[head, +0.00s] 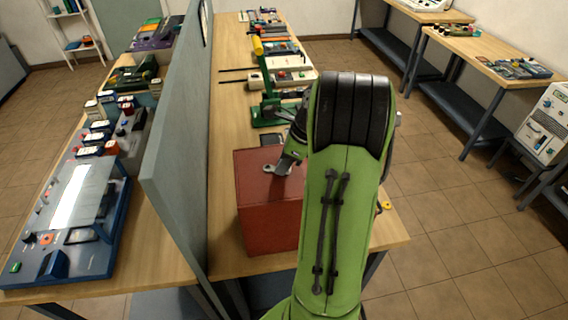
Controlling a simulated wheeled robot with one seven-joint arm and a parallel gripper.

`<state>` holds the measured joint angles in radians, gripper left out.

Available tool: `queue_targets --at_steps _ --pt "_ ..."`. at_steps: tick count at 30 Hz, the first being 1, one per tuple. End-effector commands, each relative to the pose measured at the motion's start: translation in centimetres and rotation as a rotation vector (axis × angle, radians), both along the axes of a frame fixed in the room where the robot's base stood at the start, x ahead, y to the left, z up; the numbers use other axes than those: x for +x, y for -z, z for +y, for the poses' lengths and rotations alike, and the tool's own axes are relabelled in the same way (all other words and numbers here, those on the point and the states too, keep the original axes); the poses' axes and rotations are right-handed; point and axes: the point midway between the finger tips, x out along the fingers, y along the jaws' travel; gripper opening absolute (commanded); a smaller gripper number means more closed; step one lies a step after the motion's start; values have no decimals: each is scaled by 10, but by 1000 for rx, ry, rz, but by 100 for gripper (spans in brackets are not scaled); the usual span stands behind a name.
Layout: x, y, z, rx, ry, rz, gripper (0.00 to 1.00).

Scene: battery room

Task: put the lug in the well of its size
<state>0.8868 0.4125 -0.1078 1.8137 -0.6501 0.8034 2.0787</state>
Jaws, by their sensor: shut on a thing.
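The lug (269,170) is a small grey metal piece with a ring-shaped end. It shows just above or on the top of a red box (268,215); I cannot tell whether it touches. My gripper (284,165) is at the right end of the lug, shut on it, over the box's top. My green and black arm covers the right part of the box and much of the table behind it. I cannot make out any wells in this view.
The red box stands near the front of a wooden bench (228,262). A grey partition (178,150) runs along its left side. Behind the box are a green press with a yellow handle (258,46) and several devices. Another bench with a blue device (58,240) is left of the partition.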

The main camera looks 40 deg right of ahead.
Motion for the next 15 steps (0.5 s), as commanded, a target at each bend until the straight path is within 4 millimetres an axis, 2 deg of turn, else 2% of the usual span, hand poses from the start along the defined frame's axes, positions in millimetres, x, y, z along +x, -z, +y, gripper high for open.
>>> queue_targets --at_steps 5,6,9,10,15 --pt "0 2 0 1 0 1 0" --pt "0 1 0 0 -1 0 27" --pt "0 1 0 0 -1 0 43" --pt "0 1 0 0 -1 0 47" --pt "0 1 0 0 -1 -1 47"
